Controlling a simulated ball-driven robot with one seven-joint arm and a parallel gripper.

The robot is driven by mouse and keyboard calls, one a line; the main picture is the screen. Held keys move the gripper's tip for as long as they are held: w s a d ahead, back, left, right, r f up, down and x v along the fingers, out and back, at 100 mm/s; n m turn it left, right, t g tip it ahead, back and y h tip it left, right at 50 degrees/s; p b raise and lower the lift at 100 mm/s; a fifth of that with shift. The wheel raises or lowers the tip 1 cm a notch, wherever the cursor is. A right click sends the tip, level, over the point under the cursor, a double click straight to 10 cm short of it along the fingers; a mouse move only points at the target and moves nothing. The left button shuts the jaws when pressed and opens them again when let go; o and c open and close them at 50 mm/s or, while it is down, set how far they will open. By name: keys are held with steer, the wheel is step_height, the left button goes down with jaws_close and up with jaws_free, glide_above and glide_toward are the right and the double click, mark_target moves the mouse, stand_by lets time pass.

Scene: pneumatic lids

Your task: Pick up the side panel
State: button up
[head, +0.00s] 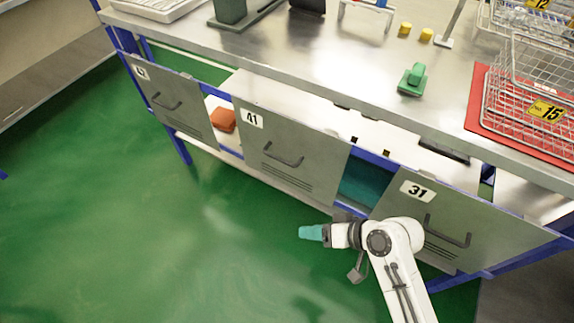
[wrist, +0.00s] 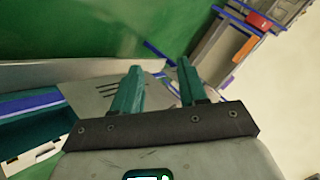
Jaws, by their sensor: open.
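Three grey side panels with dark handles line the front of the workbench in the head view: one at the left with a partly legible number (head: 165,92), number 41 (head: 285,150) in the middle, and number 31 (head: 470,235) at the right. I cannot tell which one the task means. My gripper (head: 311,232) is in front of the bench, below panel 41 and left of panel 31, its teal fingers pointing left. In the wrist view my gripper (wrist: 158,75) is open with nothing between its fingers.
The metal benchtop (head: 300,50) holds a green device (head: 412,80), yellow pieces (head: 405,28), a red mat (head: 480,115) and wire baskets (head: 520,110). An orange object (head: 223,120) sits on the lower shelf. The green floor (head: 130,220) is clear at the left.

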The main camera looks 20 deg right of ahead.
steer(key=w+f+m+t+y+b, duration=0.2)
steer(key=w+m+t+b, duration=0.15)
steer(key=w, duration=0.35)
steer(key=m+t+h+b, duration=0.2)
steer(key=m+t+b, duration=0.1)
steer(key=m+t, duration=0.35)
glide_toward(283, 160)
steer(key=x, duration=1)
steer(key=shift+w+d+f, duration=0.1)
steer(key=shift+w+f, duration=0.05)
steer(key=shift+f, duration=0.15)
jaws_close()
steer(key=shift+r, duration=0.1)
